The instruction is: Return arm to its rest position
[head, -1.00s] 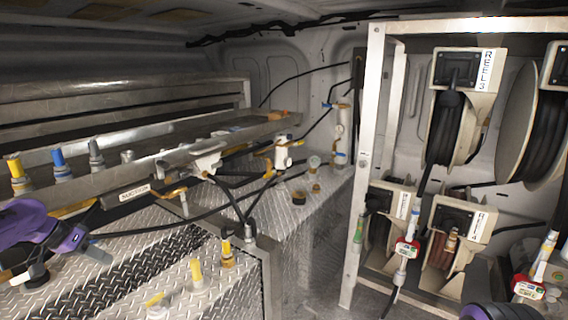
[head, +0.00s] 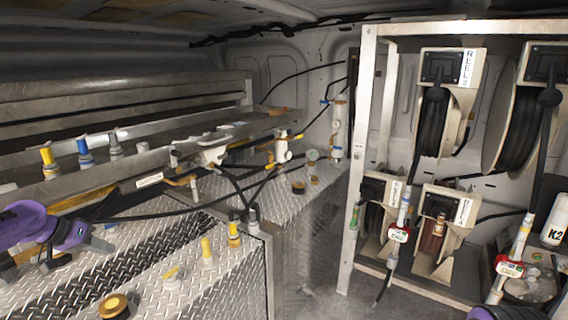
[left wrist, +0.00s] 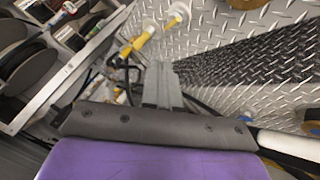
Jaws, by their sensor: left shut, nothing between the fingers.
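My left arm (head: 30,226) is purple and comes in from the left in the head view. Its gripper (head: 105,245) is shut and empty, above the diamond-plate surface (head: 150,275) and apart from the yellow-capped fittings. In the left wrist view the grey fingers of the gripper (left wrist: 162,88) are together with nothing between them. A purple part of my own body shows at the bottom right of the head view; my right gripper is not visible there.
A metal rack (head: 362,150) with several hose reels stands at the right. Red-banded nozzles (head: 399,232) hang before it. Yellow-capped fittings (head: 207,252) rise from the plate near my left gripper. A black hose (head: 170,216) crosses behind the gripper. Floor shows between plate and rack.

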